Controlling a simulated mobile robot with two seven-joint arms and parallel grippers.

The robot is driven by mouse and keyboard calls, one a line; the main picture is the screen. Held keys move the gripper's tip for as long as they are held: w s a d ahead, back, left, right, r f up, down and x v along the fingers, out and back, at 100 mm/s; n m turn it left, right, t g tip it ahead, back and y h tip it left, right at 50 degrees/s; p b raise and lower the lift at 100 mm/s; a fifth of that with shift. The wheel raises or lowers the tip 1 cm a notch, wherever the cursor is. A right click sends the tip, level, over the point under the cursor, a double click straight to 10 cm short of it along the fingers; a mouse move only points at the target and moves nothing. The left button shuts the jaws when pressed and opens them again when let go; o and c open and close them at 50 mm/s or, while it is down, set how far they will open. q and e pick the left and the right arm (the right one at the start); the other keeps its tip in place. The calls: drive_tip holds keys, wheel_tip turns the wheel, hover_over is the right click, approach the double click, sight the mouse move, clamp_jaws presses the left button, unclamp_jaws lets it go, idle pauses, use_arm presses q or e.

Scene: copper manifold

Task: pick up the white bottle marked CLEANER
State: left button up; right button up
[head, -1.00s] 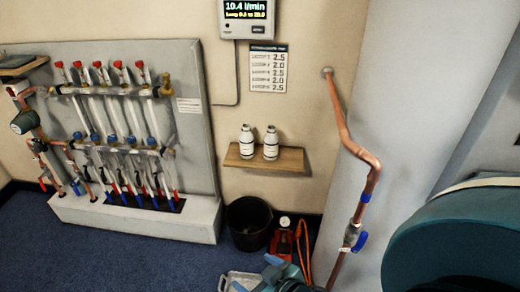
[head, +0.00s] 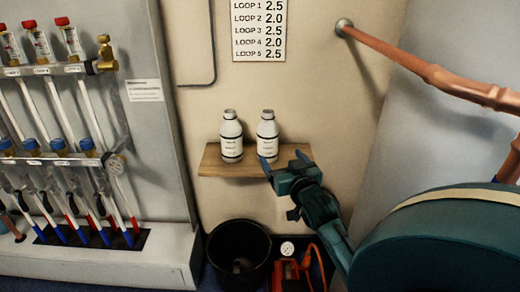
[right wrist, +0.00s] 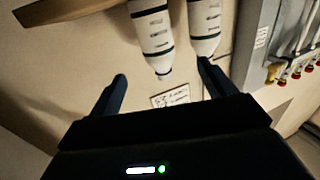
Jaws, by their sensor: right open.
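Two white bottles with dark bands stand upright side by side on a wooden shelf (head: 212,163), the left bottle (head: 231,138) and the right bottle (head: 267,137). Their label print is too small to read, so I cannot tell which says CLEANER. My right gripper (head: 285,162) is open and empty, in front of the shelf's right part. In the right wrist view the scene is upside down; the right bottle (right wrist: 152,38) shows beyond the gap between the open fingers (right wrist: 163,72), and the left bottle (right wrist: 205,25) shows beyond the right-hand finger. My left gripper is out of view.
The pipe manifold (head: 70,160) fills the left side. A black bucket (head: 238,255) and a red device with a gauge (head: 288,265) stand below the shelf. A copper pipe (head: 430,70) crosses the upper right. The wall above the bottles is bare up to a loop chart (head: 259,30).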

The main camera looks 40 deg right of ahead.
sight(272, 137)
drive_tip(key=b+x, duration=0.2)
drive_tip(key=x, duration=0.6)
drive_tip(key=shift+d+r, duration=0.15)
drive_tip(key=b+x, duration=0.1)
drive_tip(key=x, duration=0.1)
drive_tip(key=b+x, duration=0.1)
drive_tip(key=x, duration=0.1)
drive_tip(key=shift+w+d+r+b, duration=0.2)
drive_tip(key=shift+w+d+b, duration=0.1)
drive_tip(key=shift+b, duration=0.1)
drive_tip(key=shift+w+d, duration=0.1)
drive_tip(key=shift+w, duration=0.1)
drive_tip(key=c, duration=1.1)
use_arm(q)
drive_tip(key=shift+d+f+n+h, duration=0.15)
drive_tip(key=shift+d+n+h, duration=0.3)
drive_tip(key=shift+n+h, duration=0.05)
use_arm(e)
drive_tip(key=shift+c, duration=0.3)
drive_tip(key=shift+r, duration=0.25)
